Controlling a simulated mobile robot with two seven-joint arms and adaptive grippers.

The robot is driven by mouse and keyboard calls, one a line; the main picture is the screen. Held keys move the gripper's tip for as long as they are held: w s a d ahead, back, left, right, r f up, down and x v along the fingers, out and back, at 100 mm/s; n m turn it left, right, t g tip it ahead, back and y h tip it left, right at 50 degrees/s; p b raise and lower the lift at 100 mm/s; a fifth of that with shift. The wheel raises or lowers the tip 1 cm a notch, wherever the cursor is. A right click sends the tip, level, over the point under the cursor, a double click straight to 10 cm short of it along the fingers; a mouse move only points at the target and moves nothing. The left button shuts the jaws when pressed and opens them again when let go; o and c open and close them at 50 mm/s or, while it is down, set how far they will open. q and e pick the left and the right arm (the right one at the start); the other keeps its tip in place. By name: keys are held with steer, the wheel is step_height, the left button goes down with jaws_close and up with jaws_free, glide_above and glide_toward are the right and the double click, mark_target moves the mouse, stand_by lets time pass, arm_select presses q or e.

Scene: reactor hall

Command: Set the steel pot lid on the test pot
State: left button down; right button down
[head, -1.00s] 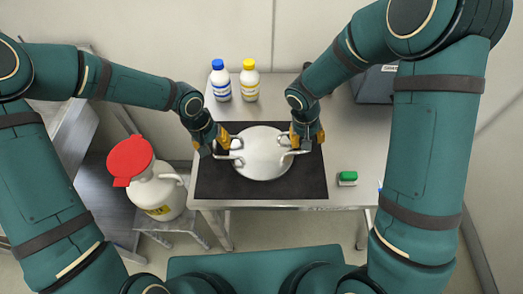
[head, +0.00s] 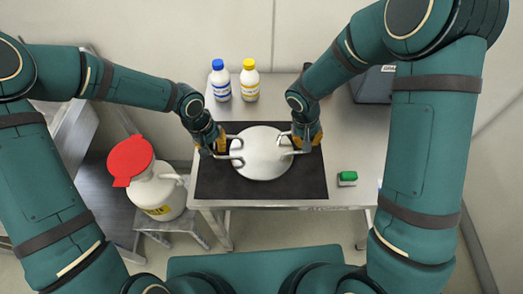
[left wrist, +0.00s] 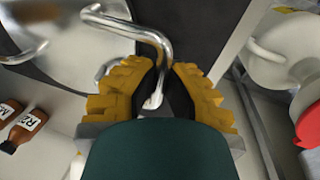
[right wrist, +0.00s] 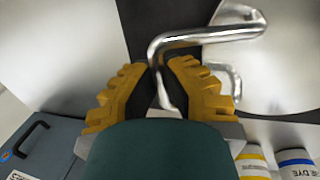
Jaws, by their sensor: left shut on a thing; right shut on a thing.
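The steel pot lid (head: 262,160) is a round, shiny disc with a bent bar handle on each side. It is over the black mat in the head view, and its edge shows in the left wrist view (left wrist: 45,50) and right wrist view (right wrist: 275,80). My left gripper (head: 222,146) is shut on the left handle, whose bar runs between its fingers (left wrist: 155,95). My right gripper (head: 299,142) is shut on the right handle, with the bar between its fingers (right wrist: 160,85). I cannot make out the test pot; anything under the disc is hidden.
The black mat (head: 215,185) lies on a steel table (head: 345,195). Behind it stand a blue-capped bottle (head: 221,82) and a yellow-capped bottle (head: 250,82). A red-capped white jug (head: 158,195) stands left of the table.

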arm_select(q)
steer(key=shift+r, duration=0.15)
arm_select(e)
steer(key=shift+r, duration=0.15)
